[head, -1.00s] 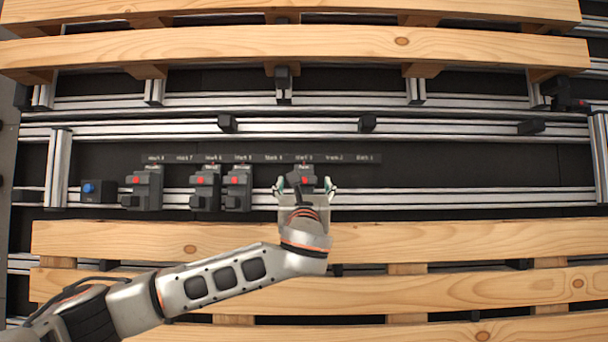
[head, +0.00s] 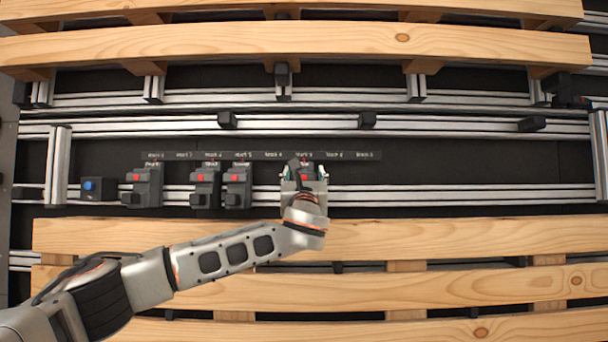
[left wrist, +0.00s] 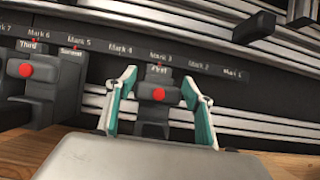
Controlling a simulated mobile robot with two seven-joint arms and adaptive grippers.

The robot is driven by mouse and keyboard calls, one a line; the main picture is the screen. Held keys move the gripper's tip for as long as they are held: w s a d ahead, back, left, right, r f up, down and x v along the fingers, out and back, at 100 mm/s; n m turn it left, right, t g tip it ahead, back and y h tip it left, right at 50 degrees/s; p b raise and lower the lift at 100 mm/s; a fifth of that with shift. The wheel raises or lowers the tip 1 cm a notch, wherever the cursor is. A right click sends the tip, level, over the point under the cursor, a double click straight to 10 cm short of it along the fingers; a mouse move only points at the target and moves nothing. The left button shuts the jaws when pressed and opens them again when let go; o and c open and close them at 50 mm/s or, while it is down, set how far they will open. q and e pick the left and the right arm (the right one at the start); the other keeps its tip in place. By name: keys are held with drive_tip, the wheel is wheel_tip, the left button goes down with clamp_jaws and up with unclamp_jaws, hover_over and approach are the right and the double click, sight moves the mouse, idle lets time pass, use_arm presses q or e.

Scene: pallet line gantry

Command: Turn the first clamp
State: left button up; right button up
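The first clamp (head: 307,173) is a dark grey block with a red button, on the lower silver rail under the Mark 3 label. In the left wrist view the clamp (left wrist: 155,112), labelled "First", stands upright between the fingers. My left gripper (head: 304,174) reaches it from below in the head view and partly covers it. In the left wrist view the gripper's (left wrist: 163,80) teal-lined fingers stand on both sides of the clamp, with visible gaps. It is open. My right gripper is not in view.
The second clamp (head: 238,188), third clamp (head: 206,188) and another clamp (head: 146,188) stand to the left on the rail. A box with a blue button (head: 97,190) is farther left. The rail right of the gripper is clear. Wooden pallets (head: 150,235) lie above and below.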

use_arm(q)
drive_tip(key=shift+f+n+y, duration=0.1)
drive_tip(key=shift+n+y, duration=0.7)
drive_tip(key=shift+n, duration=0.6)
drive_tip(key=shift+a+n+y, duration=0.15)
drive_tip(key=shift+n+y, duration=0.15)
drive_tip(key=shift+n, duration=0.2)
drive_tip(key=o, duration=1.1)
drive_tip(key=shift+s, duration=0.1)
drive_tip(key=s, duration=0.4)
drive_tip(key=s+d, duration=0.1)
drive_tip(key=s, duration=0.6)
drive_tip(key=shift+s+d, duration=0.2)
drive_tip(key=shift+s, duration=0.15)
